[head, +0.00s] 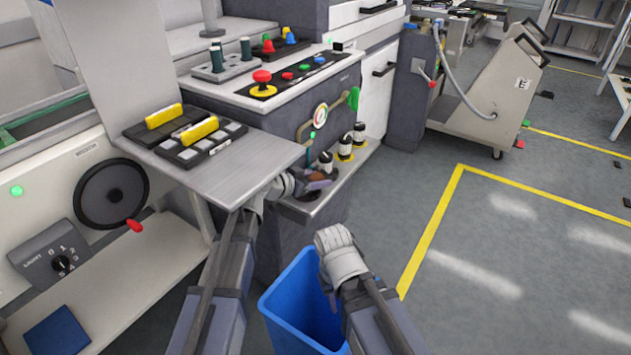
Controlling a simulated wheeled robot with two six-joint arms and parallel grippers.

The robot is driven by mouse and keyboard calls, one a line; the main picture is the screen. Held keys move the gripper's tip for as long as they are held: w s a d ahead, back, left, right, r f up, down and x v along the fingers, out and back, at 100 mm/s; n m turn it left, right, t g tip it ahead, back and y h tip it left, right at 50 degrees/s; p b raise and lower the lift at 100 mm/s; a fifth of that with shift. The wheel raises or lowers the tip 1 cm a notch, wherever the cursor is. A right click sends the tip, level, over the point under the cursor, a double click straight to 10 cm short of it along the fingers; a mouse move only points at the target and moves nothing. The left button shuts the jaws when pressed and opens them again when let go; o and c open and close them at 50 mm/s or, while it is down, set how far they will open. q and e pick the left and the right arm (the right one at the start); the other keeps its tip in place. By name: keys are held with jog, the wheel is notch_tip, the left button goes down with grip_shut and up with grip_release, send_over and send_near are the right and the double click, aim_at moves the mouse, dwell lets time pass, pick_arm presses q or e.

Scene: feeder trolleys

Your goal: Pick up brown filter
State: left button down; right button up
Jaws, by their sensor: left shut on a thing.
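My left gripper (292,184) is at the front of the grey machine, just right of the metal shelf. It is shut on a small brown filter (319,184), which is partly hidden by the gripper and lies over a grey ledge with a dark round opening. I cannot tell if the filter still touches the ledge. My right gripper (338,250) is lower and to the right, over the rim of a blue bin (289,297). Its fingers are too small and folded in view to tell open from shut.
Several black-and-white cylinders (345,148) on yellow bases stand in a row behind the filter. The metal shelf (240,165) with yellow-handled devices (199,131) juts out at left. A beige trolley (487,98) stands at the back right. Grey floor (540,230) at right is clear.

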aim_at(317, 174)
pick_arm(q)
jog(key=shift+r, duration=0.15)
notch_tip(317, 174, up, 3)
jog(key=p, duration=0.3)
jog(key=shift+r, duration=0.15)
jog(key=shift+s+a+r+p, duration=0.15)
jog(key=shift+s+r+p, duration=0.1)
jog(key=shift+p, duration=0.25)
jog(key=s+a, duration=1.1)
jog(key=a, duration=0.2)
jog(key=shift+s+f, duration=0.3)
jog(key=shift+s, duration=0.05)
